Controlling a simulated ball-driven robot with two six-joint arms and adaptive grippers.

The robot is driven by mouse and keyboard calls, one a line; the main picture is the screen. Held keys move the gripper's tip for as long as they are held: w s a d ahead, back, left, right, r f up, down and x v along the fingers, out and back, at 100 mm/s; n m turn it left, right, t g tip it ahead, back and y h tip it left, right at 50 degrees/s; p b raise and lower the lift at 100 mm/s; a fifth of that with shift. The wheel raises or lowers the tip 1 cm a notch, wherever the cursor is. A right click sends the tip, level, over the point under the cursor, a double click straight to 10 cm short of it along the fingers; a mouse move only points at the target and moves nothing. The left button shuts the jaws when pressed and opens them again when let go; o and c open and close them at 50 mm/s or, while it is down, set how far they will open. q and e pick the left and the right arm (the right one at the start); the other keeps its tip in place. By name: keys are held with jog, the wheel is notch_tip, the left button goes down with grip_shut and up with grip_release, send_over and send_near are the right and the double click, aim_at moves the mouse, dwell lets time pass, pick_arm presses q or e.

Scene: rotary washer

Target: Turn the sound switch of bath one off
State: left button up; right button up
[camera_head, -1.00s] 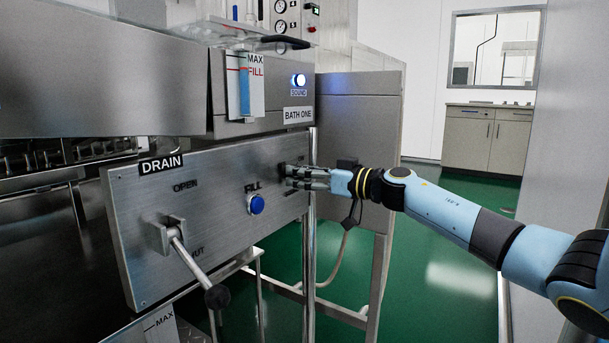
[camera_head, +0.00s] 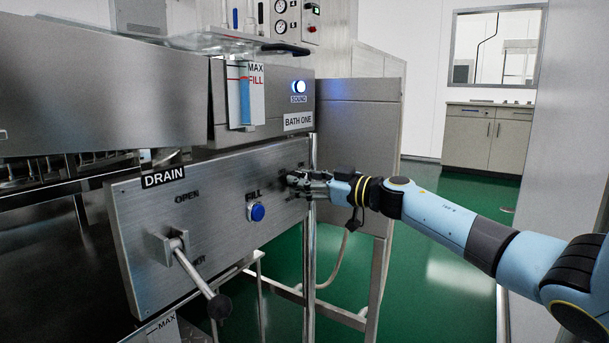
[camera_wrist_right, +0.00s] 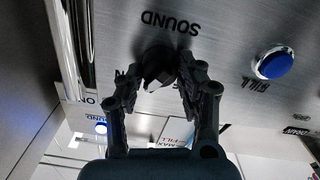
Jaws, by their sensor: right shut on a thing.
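The sound switch (camera_wrist_right: 157,66) is a dark knob on the brushed-steel panel (camera_head: 215,178), under bath one. In the right wrist view it sits between the fingers of my right gripper (camera_wrist_right: 155,84), which is shut on it. A SOUND label (camera_wrist_right: 171,22) and a partly covered ON mark (camera_wrist_right: 88,99) are beside it. In the head view my right gripper (camera_head: 296,183) reaches the panel's right end and hides the knob. The round SOUND lamp (camera_head: 299,87) above glows blue-white. My left gripper is not in view.
A blue FILL button (camera_head: 257,212) is left of my right gripper. The DRAIN lever (camera_head: 205,280) sticks out lower left. A BATH ONE label (camera_head: 298,121) is above. A steel post (camera_head: 309,250) stands just below my gripper. Green floor is open behind my arm.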

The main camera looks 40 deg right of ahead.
jog(key=shift+r+n, duration=0.15)
jog(key=shift+n, duration=0.35)
jog(key=n+p, duration=0.1)
jog(key=n, duration=0.1)
jog(key=shift+n, duration=0.3)
jog(key=n, duration=0.5)
jog(key=f+n, duration=0.1)
jog(key=n, duration=0.2)
jog(key=shift+a, duration=0.15)
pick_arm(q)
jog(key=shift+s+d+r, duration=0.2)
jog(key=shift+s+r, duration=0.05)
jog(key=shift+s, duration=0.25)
pick_arm(e)
jog(key=n, duration=0.3)
jog(key=shift+s, duration=0.1)
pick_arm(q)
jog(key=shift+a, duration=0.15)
pick_arm(e)
jog(key=o, duration=1.1)
jog(key=shift+r, duration=0.1)
